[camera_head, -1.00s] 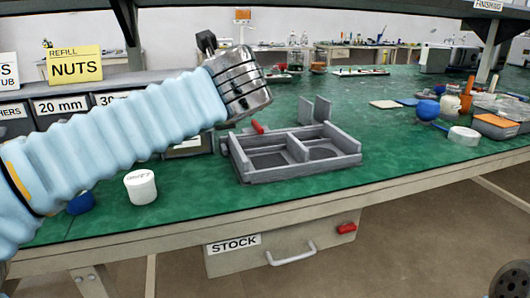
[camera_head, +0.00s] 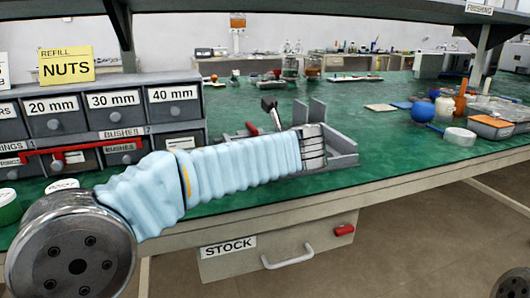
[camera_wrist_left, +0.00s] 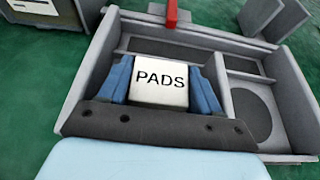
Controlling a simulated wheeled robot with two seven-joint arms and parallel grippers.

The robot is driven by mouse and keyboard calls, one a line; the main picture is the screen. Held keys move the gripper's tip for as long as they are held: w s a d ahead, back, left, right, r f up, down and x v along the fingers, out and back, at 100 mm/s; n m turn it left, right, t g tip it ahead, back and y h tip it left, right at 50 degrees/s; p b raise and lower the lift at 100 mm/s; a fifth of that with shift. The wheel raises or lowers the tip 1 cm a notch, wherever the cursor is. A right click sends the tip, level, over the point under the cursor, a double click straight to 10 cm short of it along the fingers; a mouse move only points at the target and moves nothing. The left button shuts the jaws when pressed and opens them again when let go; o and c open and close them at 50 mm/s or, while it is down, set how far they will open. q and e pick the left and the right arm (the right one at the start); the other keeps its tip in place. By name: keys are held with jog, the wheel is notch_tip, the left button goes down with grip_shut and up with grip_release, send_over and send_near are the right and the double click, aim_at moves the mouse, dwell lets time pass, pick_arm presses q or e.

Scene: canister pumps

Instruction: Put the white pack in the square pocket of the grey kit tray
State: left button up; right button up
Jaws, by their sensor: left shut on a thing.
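The white pack (camera_wrist_left: 159,82), lettered PADS, sits between the two blue fingers of my left gripper (camera_wrist_left: 160,85) in the left wrist view. The gripper is shut on it. The pack lies within the outline of the left compartment of the grey kit tray (camera_wrist_left: 85,75); I cannot tell whether it touches the floor. To its right are a smaller compartment and one with a round recess (camera_wrist_left: 252,112). In the head view my left arm covers much of the tray (camera_head: 343,160), and the pack and fingers are hidden. My right gripper is not in view.
A red part (camera_wrist_left: 172,12) stands at the tray's far edge. Grey upright plates (camera_head: 317,110) rise behind the tray. A drawer cabinet (camera_head: 120,115) stands at the left. A blue ball (camera_head: 422,111) and several containers lie to the right, with bare green bench between.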

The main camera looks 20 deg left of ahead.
pick_arm(q)
jog(key=shift+f, duration=0.25)
jog(key=o, duration=1.1)
jog(key=shift+r, duration=0.1)
jog(key=shift+s+d+r, duration=0.15)
jog(key=shift+s+d, duration=0.05)
jog(key=p+v, duration=0.1)
jog(key=v, duration=1)
jog(key=shift+s+d, duration=0.15)
jog(key=shift+s, duration=0.05)
